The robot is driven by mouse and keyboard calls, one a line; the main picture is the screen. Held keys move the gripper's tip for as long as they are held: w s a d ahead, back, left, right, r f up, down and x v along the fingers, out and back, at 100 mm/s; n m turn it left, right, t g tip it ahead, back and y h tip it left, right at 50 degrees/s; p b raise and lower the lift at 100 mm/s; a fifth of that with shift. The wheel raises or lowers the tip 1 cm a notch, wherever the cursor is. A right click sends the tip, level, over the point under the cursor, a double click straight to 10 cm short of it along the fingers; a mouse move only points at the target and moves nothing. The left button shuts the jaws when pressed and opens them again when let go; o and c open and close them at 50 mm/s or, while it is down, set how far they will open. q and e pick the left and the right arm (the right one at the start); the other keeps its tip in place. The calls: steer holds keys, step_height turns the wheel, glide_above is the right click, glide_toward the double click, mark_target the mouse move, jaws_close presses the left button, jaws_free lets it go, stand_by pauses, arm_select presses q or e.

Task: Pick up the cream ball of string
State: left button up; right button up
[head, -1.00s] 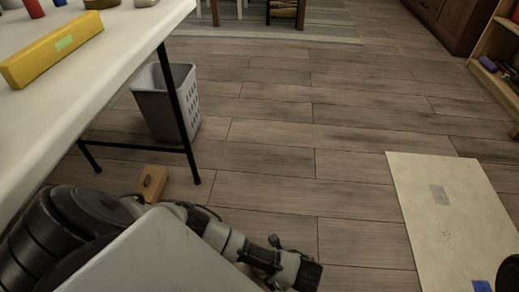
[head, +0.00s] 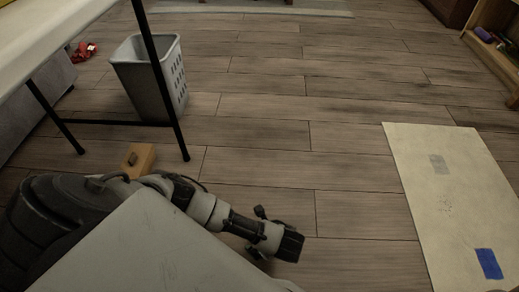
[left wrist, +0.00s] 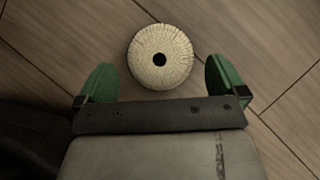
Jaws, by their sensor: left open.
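The cream ball of string (left wrist: 142,62) is a round, ribbed ball with a dark hole in its middle, lying on the wooden floor in the left wrist view. My left gripper (left wrist: 159,64) is open, with its two green fingers apart, one to each side of the ball in the picture. The ball lies slightly beyond the fingertips, and no contact shows. In the head view my left arm reaches in from the left, its dark end (head: 290,245) low over the floor. The ball does not show in the head view. My right gripper is not in view.
A small wooden block (head: 138,160) lies near my left arm. A pale board (head: 450,200) with a blue patch (head: 489,263) lies on the right. The middle floor is clear.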

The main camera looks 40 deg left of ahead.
arm_select(q)
steer(key=shift+b+x, duration=1.35)
steer(key=shift+x, duration=0.5)
steer(key=c, duration=0.9)
steer(key=shift+r, duration=0.15)
steer(key=shift+c, duration=0.2)
